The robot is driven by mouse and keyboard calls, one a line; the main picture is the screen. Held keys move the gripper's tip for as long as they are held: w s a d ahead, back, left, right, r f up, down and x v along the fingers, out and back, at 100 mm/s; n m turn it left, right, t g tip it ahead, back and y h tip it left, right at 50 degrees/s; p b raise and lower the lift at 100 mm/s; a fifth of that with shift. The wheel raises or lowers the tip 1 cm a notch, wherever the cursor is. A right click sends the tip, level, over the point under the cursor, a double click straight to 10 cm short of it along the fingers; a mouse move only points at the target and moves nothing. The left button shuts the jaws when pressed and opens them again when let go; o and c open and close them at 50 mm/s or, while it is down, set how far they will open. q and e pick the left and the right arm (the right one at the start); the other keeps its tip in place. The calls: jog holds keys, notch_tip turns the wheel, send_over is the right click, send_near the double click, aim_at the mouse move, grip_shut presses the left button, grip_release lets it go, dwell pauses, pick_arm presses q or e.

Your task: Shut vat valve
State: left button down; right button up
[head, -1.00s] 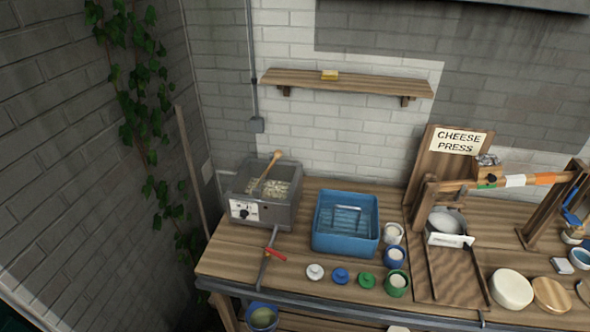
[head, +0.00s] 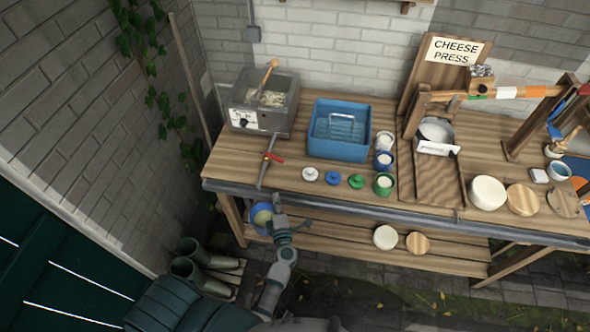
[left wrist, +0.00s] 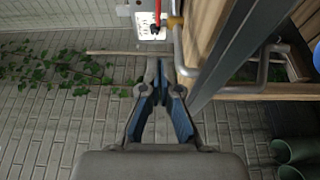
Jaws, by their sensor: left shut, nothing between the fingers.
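The vat (head: 264,102) is a grey open box with pale curds and a wooden spoon, at the left end of the bench. A grey spout pipe (head: 265,168) runs from its front toward the bench edge. The red valve handle (head: 274,157) sits slantwise across this pipe; a red lever (left wrist: 154,24) also shows at the top of the left wrist view. My left gripper (head: 278,208) is in front of the bench, below the handle and apart from it. In the left wrist view its blue-padded fingers (left wrist: 160,80) meet at the tips, empty. My right gripper is out of view.
A blue bucket (head: 262,217) stands under the bench edge, close beside my gripper. The bench's metal front rail (head: 350,206) lies between gripper and bench top. A blue tray (head: 339,140), small lids and pots stand right of the pipe. Green boots (head: 190,262) stand by the left wall.

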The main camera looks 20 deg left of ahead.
pick_arm(q)
send_near(274, 158)
jog(key=a, duration=0.2)
jog(key=w+a, duration=0.1)
jog(key=a, duration=0.1)
jog(key=shift+w+f+p, duration=0.1)
jog(key=shift+f+p, duration=0.2)
jog(key=shift+f, duration=0.05)
jog(key=shift+w+d, duration=0.2)
jog(key=shift+w, duration=0.4)
jog(key=shift+w+d, duration=0.25)
jog(key=shift+w, duration=0.35)
jog(key=shift+w+d, duration=0.2)
jog(key=shift+w, duration=0.45)
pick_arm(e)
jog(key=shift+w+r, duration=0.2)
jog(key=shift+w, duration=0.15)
pick_arm(q)
jog(key=shift+a, duration=0.25)
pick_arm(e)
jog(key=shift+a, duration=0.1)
